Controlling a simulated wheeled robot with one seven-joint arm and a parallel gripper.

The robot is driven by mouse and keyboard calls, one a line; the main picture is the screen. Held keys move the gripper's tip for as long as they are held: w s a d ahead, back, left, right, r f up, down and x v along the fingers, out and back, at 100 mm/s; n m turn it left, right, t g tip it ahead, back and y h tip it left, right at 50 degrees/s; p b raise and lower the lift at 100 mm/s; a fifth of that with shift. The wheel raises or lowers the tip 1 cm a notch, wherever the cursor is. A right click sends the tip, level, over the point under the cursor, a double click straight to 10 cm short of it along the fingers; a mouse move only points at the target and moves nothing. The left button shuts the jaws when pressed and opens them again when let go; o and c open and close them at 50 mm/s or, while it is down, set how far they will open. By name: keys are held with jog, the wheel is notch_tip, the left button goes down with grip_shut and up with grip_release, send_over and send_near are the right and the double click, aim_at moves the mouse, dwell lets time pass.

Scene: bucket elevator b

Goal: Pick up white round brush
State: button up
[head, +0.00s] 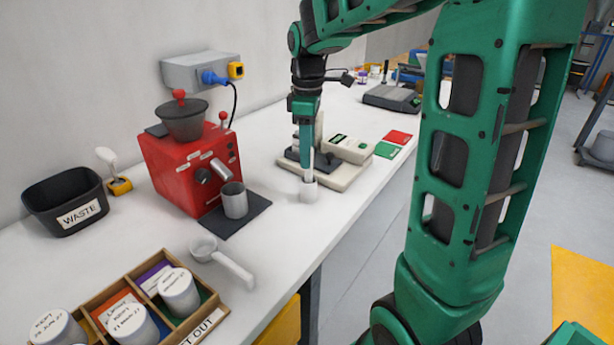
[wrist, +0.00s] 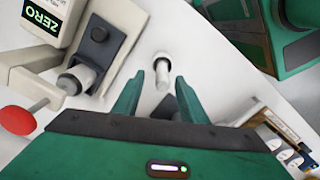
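In the wrist view the same white piece (wrist: 162,73) lies just beyond and between the fingertips of my gripper (wrist: 159,82). The fingers are apart with a gap between them, and I see no grip on the piece. A second white brush-like tool (head: 106,155) leans in a yellow holder (head: 119,187) near the wall.
A beige device (head: 325,170) stands close behind the white piece. A red grinder (head: 190,165) with a metal cup (head: 234,200) is to the left. A black waste bin (head: 66,203), white scoop (head: 222,260) and wooden tray (head: 205,330) with jars are nearer.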

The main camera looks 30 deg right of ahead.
aim_at(309, 174)
notch_tip(309, 174, down, 5)
jog(key=shift+s+d+r, duration=0.1)
jog(key=shift+s, duration=0.05)
grip_shut()
